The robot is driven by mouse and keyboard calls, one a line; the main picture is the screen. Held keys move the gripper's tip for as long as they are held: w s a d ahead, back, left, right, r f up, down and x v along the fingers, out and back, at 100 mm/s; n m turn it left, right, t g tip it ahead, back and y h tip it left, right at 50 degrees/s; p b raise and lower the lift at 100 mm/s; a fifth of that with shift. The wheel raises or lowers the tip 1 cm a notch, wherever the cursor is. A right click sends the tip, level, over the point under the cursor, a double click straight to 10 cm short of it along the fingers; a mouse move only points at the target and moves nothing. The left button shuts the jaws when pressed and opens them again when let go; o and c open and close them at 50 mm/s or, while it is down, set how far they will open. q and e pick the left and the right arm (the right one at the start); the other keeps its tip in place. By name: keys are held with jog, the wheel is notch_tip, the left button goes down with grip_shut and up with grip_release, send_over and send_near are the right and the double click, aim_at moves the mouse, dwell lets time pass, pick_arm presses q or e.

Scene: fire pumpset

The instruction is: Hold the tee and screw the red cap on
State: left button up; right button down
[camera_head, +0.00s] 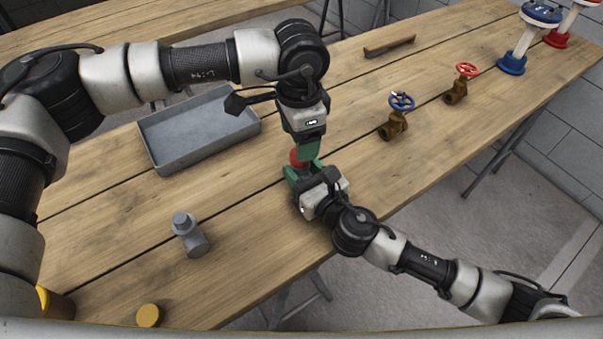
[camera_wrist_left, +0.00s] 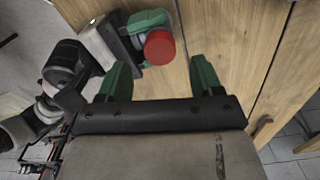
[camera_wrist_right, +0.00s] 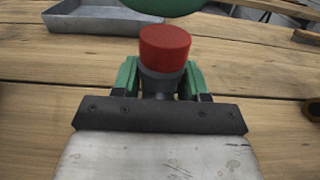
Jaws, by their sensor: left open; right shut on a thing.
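The red cap (camera_head: 296,158) sits on top of a grey fitting, seemingly the tee (camera_wrist_right: 158,84), in the right wrist view (camera_wrist_right: 165,50). My right gripper (camera_head: 305,174) is shut on the tee, its green fingers on either side of it. Most of the tee is hidden by the fingers. My left gripper (camera_head: 304,150) is just above and beside the cap, pointing down. In the left wrist view its fingers (camera_wrist_left: 160,78) are spread and empty, and the cap (camera_wrist_left: 160,47) lies beyond the gap between them. How tightly the cap sits cannot be seen.
A second grey fitting (camera_head: 188,235) stands on the wooden table, with a yellow cap (camera_head: 148,315) near the front edge. A grey tray (camera_head: 165,163) lies left of the grippers. A blue-wheeled valve (camera_head: 396,122) and a red-wheeled valve (camera_head: 458,88) stand right.

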pick_arm(q)
jog(key=shift+c, duration=0.5)
jog(key=n, duration=0.4)
jog(key=shift+r, duration=0.2)
jog(key=n, duration=0.6)
jog(key=shift+r+n, duration=0.25)
jog(key=shift+n, duration=0.15)
jog(key=n, duration=0.6)
jog(key=shift+r+n, duration=0.3)
jog(key=n, duration=0.4)
jog(key=shift+r, duration=0.15)
jog(key=n, duration=0.4)
jog(key=shift+r+n, duration=0.2)
jog(key=shift+n, duration=0.1)
jog(key=n, duration=0.6)
jog(key=shift+r, duration=0.25)
jog(key=n, duration=0.6)
jog(key=shift+r+n, duration=0.25)
jog(key=shift+n, duration=0.05)
jog(key=n, duration=0.4)
jog(key=shift+r, duration=0.15)
